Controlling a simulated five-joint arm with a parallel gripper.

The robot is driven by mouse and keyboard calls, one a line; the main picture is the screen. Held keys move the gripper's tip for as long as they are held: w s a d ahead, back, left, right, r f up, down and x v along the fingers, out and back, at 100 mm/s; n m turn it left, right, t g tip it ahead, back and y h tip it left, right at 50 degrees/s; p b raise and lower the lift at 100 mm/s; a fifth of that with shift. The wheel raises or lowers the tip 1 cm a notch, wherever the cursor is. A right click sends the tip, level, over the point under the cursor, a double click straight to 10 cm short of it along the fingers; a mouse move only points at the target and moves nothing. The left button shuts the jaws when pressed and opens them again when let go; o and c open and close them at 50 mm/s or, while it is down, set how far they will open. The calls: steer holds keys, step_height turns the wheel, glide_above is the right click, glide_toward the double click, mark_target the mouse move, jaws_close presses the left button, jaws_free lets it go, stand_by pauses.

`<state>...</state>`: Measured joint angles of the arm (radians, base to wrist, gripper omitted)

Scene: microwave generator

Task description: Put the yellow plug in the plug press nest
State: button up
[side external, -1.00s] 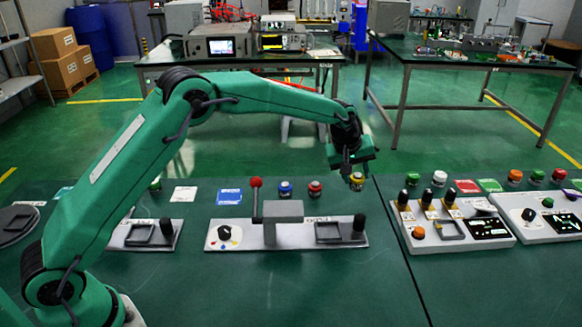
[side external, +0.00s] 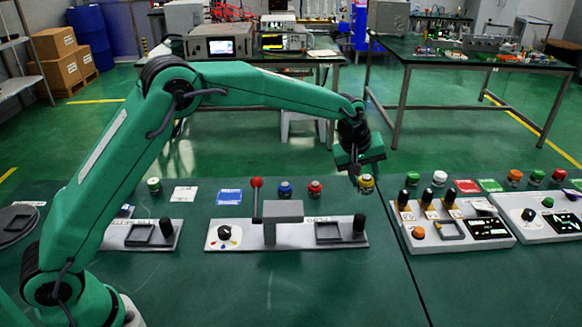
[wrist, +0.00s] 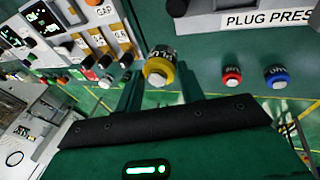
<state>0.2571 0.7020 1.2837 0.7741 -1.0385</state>
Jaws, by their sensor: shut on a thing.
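My gripper (side external: 361,177) is shut on the yellow plug (side external: 366,185), near the far edge of the bench and up-right of the plug press. In the wrist view, the yellow plug (wrist: 158,70), with a pale end, sits between the fingers. The gap under it is hard to judge. The plug press (side external: 287,243) is a light panel with a grey block (side external: 283,210), a red-ball lever (side external: 256,183), a dark knob and a square frame (side external: 328,232). Its label (wrist: 270,18) shows in the wrist view. I cannot tell which part is the nest.
A blue plug (side external: 286,188) and a red plug (side external: 315,188) stand left of my gripper. A panel with several black-topped posts (side external: 450,225) lies to the right. Another panel (side external: 140,235) lies left of the press. The bench front is clear.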

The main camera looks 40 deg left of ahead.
steer(key=s+a+f, duration=0.2)
steer(key=s+a, duration=0.1)
steer(key=s, duration=0.6)
steer(key=shift+s+f+n, duration=0.15)
steer(key=shift+s+n, duration=0.15)
steer(key=shift+s, duration=0.1)
steer(key=shift+f, duration=0.2)
steer(key=shift+f, duration=2.7)
steer(key=shift+f, duration=0.45)
steer(key=o, duration=1.1)
steer(key=shift+f, duration=0.1)
steer(key=shift+s, duration=0.1)
steer(key=shift+w+v, duration=0.2)
steer(key=shift+v, duration=3.75)
steer(key=shift+d, duration=0.1)
